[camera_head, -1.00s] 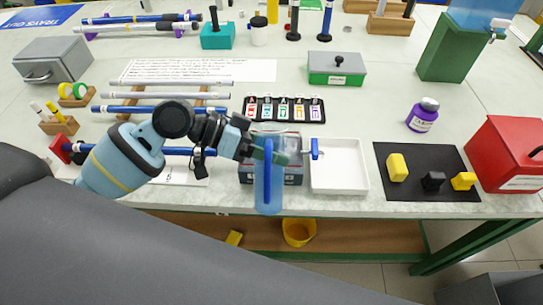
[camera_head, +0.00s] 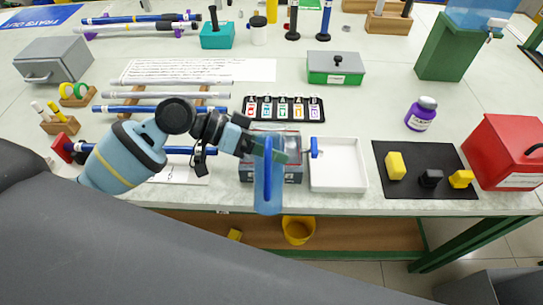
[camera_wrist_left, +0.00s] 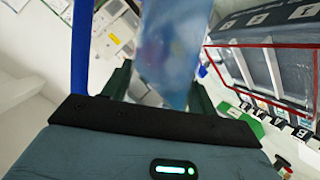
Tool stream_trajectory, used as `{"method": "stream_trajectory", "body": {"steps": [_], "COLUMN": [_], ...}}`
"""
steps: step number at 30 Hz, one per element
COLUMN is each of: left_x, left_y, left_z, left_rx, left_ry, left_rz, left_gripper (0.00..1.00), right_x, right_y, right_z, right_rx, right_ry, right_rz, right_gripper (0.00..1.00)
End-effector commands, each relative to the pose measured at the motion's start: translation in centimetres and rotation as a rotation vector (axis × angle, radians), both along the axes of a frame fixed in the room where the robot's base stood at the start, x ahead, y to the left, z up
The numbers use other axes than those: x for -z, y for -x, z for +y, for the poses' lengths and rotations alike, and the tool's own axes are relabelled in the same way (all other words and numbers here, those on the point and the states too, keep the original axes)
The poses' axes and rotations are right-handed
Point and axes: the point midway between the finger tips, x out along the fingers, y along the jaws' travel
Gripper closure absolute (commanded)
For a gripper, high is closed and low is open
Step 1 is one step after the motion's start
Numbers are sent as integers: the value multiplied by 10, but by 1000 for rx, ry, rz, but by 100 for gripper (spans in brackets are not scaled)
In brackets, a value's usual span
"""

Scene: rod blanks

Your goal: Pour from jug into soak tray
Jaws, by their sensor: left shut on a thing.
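My left gripper (camera_head: 270,152) is shut on the blue handle of a clear bluish jug (camera_head: 268,188). The jug hangs at the table's front edge, in front of a dark box with a red-edged top. The jug (camera_wrist_left: 170,45) also fills the upper middle of the left wrist view, between my left gripper's fingers (camera_wrist_left: 160,88). The white soak tray (camera_head: 338,164) lies on the table just right of the jug, and its visible floor looks empty. I cannot tell how much liquid the jug holds. My right gripper is not in view.
A blue-handled tap (camera_head: 314,148) sticks out between box and tray. A black mat (camera_head: 425,188) with yellow and black blocks lies right of the tray. A rack of coloured labels (camera_head: 284,108) stands behind. A yellow bucket (camera_head: 298,231) sits below the table.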

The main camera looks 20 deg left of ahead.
Motion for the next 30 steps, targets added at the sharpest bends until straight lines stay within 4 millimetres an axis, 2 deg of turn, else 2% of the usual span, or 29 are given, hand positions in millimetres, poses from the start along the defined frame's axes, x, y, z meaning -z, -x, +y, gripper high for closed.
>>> {"method": "stream_trajectory", "body": {"steps": [30], "left_x": [0], "left_y": [0], "left_z": [-1], "left_rx": [-1], "left_ry": [20], "left_rz": [56], "left_gripper": [81], "right_x": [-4], "right_y": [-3], "right_z": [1], "right_rx": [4], "right_ry": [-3], "right_rz": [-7], "right_gripper": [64]}}
